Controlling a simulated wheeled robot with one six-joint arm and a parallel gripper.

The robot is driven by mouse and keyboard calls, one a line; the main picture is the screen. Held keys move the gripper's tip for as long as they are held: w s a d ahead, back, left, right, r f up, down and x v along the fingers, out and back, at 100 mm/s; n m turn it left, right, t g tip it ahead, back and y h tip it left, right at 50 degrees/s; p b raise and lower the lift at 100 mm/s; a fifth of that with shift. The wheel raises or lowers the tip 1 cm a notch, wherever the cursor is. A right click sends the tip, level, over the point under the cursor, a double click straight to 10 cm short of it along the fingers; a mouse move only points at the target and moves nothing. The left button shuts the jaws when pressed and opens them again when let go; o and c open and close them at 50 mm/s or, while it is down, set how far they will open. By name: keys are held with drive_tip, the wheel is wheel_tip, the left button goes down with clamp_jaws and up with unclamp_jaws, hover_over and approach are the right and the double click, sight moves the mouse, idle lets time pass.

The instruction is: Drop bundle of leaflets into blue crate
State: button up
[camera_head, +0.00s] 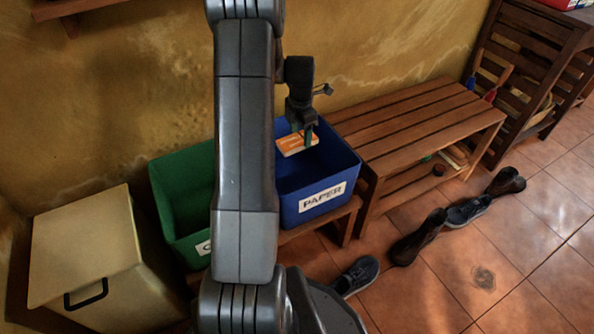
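The blue crate (337,200) with a white PAPER label stands on a low wooden bench, partly hidden on its left by my arm. An orange and white bundle of leaflets (292,144) is at my gripper (303,138), over the crate's opening. The gripper's green-tipped fingers point down and appear shut on the bundle. I cannot tell exactly how far the bundle is above the crate's floor.
A green crate (172,193) stands left of the blue one, behind my arm. A beige lidded box (85,245) is farther left. A slatted wooden bench (425,120) stands right. Shoes and boots (420,238) lie on the tiled floor.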

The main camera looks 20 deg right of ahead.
drive_tip(key=o, duration=0.3)
wheel_tip(320, 180, up, 14)
drive_tip(key=p, duration=0.4)
drive_tip(key=shift+p, duration=0.3)
drive_tip(key=shift+f, duration=0.15)
wheel_tip(320, 180, down, 14)
drive_tip(key=b, duration=0.5)
wheel_tip(320, 180, up, 3)
drive_tip(key=p, duration=0.3)
drive_tip(key=shift+r, duration=0.2)
drive_tip(key=shift+r+p, duration=0.45)
drive_tip(key=shift+r, duration=0.1)
